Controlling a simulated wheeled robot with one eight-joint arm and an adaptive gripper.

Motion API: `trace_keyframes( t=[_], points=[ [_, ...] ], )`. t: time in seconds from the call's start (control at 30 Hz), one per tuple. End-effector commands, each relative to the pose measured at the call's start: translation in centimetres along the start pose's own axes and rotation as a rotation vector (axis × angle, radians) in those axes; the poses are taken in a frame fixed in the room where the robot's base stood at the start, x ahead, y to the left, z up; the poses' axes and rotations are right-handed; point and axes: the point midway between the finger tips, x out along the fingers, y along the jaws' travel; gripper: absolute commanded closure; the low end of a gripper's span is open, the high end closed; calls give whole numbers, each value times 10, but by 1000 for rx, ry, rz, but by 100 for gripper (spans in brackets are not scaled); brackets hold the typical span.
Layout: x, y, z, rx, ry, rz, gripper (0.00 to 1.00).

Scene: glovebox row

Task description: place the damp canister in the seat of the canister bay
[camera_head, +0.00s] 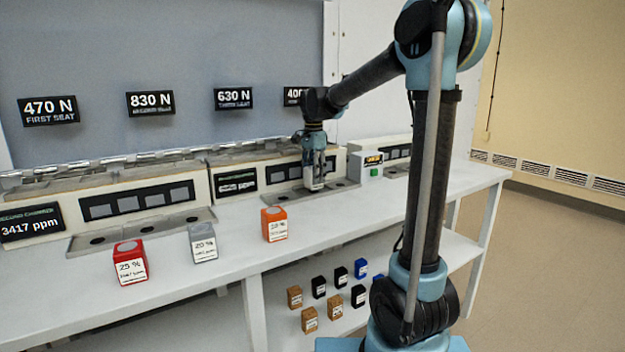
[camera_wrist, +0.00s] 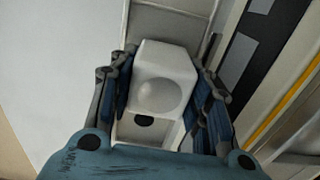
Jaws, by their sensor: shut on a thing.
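My gripper (camera_head: 314,172) is shut on a white canister (camera_wrist: 162,82), over the grey seat tray (camera_head: 337,189) of the middle bay. The canister has a round dimple on top and a finger on each side in the wrist view. In the head view the fingers partly hide the canister (camera_head: 313,184), and I cannot tell whether its base touches the tray. I cannot read any label on it, so dampness is not shown. A dark oval (camera_wrist: 145,121) shows just below the canister in the wrist view.
A red canister (camera_head: 130,263), a grey canister (camera_head: 203,243) and an orange canister (camera_head: 274,224) stand on the white bench (camera_head: 215,277). A small box with a green button (camera_head: 374,171) is right of the tray. Several small blocks sit on the lower shelf.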

Motion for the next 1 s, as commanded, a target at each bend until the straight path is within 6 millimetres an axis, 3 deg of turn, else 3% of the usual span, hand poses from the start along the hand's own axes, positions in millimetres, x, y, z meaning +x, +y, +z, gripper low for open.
trace_keyframes(
  t=[0.1,0.43,0.47,0.53,1.0],
  points=[
    [11,0,0,0,0,0,82],
    [13,0,0,0,0,0,82],
    [14,0,0,0,0,0,53],
    [14,0,0,0,0,0,37],
    [8,0,1,-1,0,0,35]
  ],
)
